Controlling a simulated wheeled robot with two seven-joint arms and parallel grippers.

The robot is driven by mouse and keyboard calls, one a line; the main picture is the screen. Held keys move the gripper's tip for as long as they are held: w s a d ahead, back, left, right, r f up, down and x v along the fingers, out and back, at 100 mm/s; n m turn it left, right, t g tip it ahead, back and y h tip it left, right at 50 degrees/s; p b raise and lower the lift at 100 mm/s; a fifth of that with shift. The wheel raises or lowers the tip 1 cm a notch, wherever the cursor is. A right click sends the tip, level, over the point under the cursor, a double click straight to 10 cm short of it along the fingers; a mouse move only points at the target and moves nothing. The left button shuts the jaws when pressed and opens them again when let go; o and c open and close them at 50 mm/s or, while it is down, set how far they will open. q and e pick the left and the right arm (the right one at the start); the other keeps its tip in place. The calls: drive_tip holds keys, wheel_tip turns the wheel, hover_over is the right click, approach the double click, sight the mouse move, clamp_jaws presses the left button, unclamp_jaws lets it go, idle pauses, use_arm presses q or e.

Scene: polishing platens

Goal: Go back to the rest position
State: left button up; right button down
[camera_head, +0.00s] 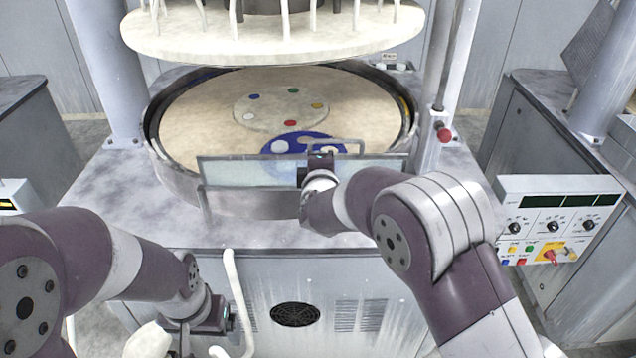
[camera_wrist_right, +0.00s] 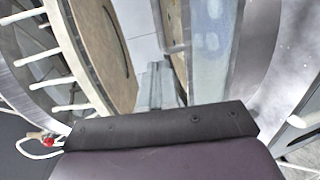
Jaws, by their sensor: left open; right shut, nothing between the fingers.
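My left gripper (camera_head: 198,322) hangs low at the left in the head view, in front of the machine's cabinet. It is open; its fingertips are hard to make out. My right gripper (camera_head: 319,166) is at the front rim of the polishing machine, beside the clear splash panel (camera_head: 235,172). Its fingers are largely hidden in the head view. In the right wrist view, narrow grey fingers (camera_wrist_right: 161,88) show beyond the dark wrist housing, shut with nothing between them.
The round beige platen (camera_head: 190,125) holds a pale disc (camera_head: 262,112) with coloured spots and a blue disc (camera_head: 300,136) close behind my right gripper. An upper plate (camera_head: 270,42) hangs above. Posts flank the platen. A control panel (camera_head: 549,226) stands at the right.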

drive_tip(key=f+b+v, duration=0.1)
drive_tip(key=v, duration=0.5)
drive_tip(key=s+f+m+g+y+b, duration=0.1)
drive_tip(key=s+f+m+g+y, duration=0.2)
drive_tip(key=s+f+m+g, duration=0.75)
use_arm(q)
drive_tip(key=f+b, duration=0.1)
drive_tip(key=f, duration=0.1)
drive_tip(key=w+f+b, duration=0.1)
drive_tip(key=f, duration=0.2)
drive_tip(key=shift+d+f+b, duration=0.15)
drive_tip(key=shift+f+b, duration=0.15)
drive_tip(key=shift+b, duration=0.1)
use_arm(e)
drive_tip(key=s+d+f+m+g+h, duration=0.1)
drive_tip(key=s+d+f+m+g, duration=0.1)
drive_tip(key=s+d, duration=0.5)
drive_tip(key=s+d+f+m+g+h, duration=0.1)
drive_tip(key=s+d+f+m+h, duration=0.1)
drive_tip(key=s+d+f+m, duration=0.3)
drive_tip(key=s+d, duration=0.3)
drive_tip(key=d, duration=0.2)
drive_tip(key=shift+d+g, duration=0.3)
drive_tip(key=shift+g, duration=0.05)
drive_tip(key=shift+m, duration=0.25)
drive_tip(key=shift+s, duration=0.1)
